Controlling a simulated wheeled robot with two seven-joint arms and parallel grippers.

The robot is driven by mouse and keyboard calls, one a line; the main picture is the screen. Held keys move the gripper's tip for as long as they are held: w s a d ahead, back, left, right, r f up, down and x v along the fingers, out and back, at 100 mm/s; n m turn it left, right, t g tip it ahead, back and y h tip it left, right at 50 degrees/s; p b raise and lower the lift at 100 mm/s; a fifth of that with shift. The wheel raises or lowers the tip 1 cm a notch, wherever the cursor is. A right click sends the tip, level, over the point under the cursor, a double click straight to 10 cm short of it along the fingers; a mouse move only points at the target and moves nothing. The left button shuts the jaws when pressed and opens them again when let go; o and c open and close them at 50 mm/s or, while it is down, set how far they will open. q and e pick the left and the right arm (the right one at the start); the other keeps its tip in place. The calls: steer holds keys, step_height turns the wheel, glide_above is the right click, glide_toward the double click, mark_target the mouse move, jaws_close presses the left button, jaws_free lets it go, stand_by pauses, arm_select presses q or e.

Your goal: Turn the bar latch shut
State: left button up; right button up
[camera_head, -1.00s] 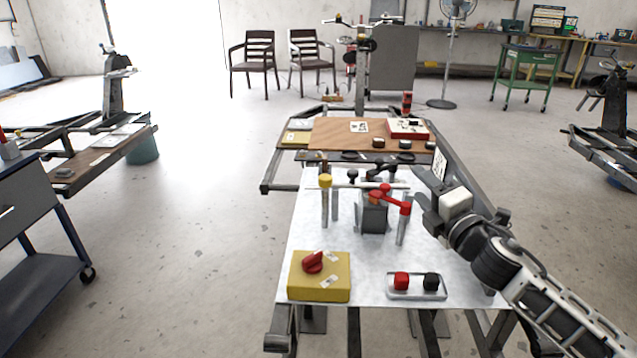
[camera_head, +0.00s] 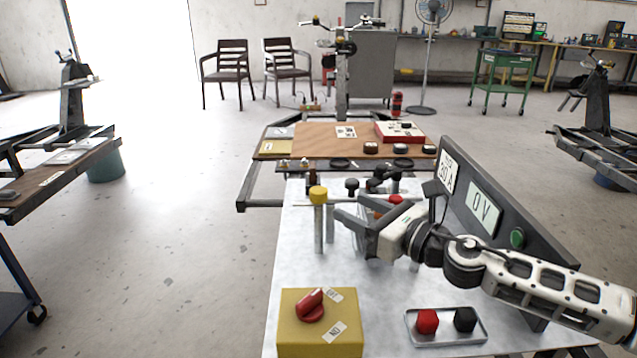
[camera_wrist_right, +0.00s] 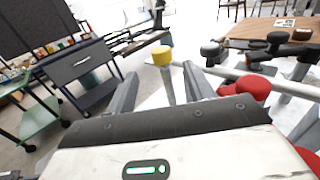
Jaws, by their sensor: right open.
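A yellow-capped post (camera_head: 318,196) stands on the white table, left of my right gripper (camera_head: 342,213). In the right wrist view the yellow cap (camera_wrist_right: 161,56) shows beyond the gap between the open, empty fingers (camera_wrist_right: 160,80). A pale horizontal bar (camera_wrist_right: 275,82) runs from near that post to the right, past dark knobs. I cannot tell whether the bar touches the post. A red knob (camera_wrist_right: 256,87) sits close to the right finger; its red top (camera_head: 396,199) shows behind my gripper in the head view. My gripper hides most of the mechanism there. My left gripper is not in view.
A yellow box with a red rotary knob (camera_head: 310,305) and a tray (camera_head: 446,340) with red and black knobs stand at the front. A wooden board (camera_head: 318,140) lies behind.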

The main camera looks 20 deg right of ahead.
mark_target(325, 194)
steer(key=x, duration=0.9)
steer(key=shift+w, duration=0.2)
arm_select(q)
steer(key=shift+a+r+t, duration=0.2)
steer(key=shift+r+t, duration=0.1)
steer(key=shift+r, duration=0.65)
arm_select(e)
steer(key=shift+w+a+f, duration=0.1)
steer(key=shift+w+a, duration=0.15)
steer(key=shift+w, duration=0.05)
arm_select(q)
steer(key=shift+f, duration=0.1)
steer(key=shift+p, duration=0.3)
arm_select(e)
steer(key=c, duration=1)
